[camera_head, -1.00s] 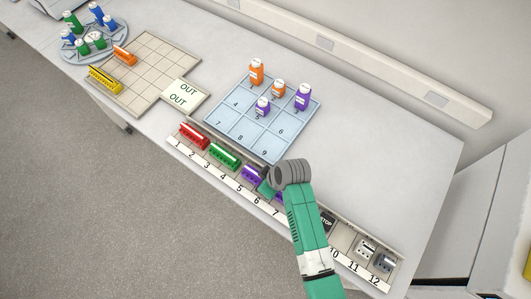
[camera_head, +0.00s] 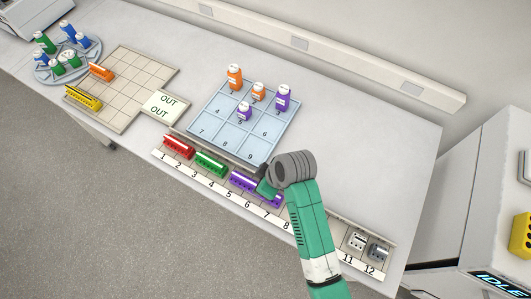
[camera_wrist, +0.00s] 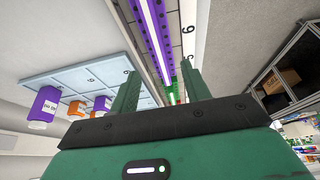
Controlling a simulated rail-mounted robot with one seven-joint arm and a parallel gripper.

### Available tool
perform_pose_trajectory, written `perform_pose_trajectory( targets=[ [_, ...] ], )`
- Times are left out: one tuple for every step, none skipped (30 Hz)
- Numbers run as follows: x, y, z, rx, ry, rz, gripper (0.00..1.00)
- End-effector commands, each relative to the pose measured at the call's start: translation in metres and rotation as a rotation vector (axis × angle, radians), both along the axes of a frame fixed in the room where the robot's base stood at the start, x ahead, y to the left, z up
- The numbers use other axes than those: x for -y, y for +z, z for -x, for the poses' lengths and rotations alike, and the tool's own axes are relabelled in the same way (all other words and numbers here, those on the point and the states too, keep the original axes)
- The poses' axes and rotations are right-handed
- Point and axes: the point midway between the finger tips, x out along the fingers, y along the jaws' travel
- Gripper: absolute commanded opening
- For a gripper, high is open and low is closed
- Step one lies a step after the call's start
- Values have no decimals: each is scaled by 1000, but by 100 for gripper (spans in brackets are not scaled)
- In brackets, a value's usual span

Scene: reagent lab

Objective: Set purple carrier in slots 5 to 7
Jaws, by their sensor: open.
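The purple carrier (camera_head: 243,184) lies along the numbered rail (camera_head: 303,217), beside the labels 5 to 7, its right end partly hidden by my gripper. It looks seated, but I cannot tell whether it is fully down. My gripper (camera_head: 265,187) is over its right part, coming from the lower right. In the wrist view, the purple carrier (camera_wrist: 154,38) runs lengthwise through the gap between the two open green fingers of my gripper (camera_wrist: 160,78). The fingers are apart from each other, with no grip on it visible.
A red carrier (camera_head: 179,146) and a green carrier (camera_head: 210,163) sit left of the purple one on the rail. Grey blocks (camera_head: 378,252) stand near 11 and 12. A blue numbered tray (camera_head: 205,118) with several bottles lies behind. Yellow (camera_head: 83,97) and orange (camera_head: 101,72) carriers rest on a grid mat.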

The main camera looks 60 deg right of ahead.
Motion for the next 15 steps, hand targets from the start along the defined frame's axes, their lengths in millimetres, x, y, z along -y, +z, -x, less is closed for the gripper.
perform_pose_trajectory(
  targets=[
    [0,9,3,1,0,1,47],
    [1,13,5,2,0,1,47],
    [1,17,7,1,0,1,47],
    [1,20,8,1,0,0,47],
    [1,22,9,1,0,0,47],
    [1,24,10,1,0,0,47],
    [1,25,10,0,0,0,47],
    [1,26,11,0,0,0,47],
    [1,26,11,0,0,-1,47],
    [1,26,11,0,0,-1,47],
    [1,26,11,0,0,-1,47],
    [1,26,11,0,0,-1,47],
    [1,26,11,0,0,-1,47],
    [1,26,11,0,0,-1,47],
    [1,26,11,0,0,-1,47]
  ],
)
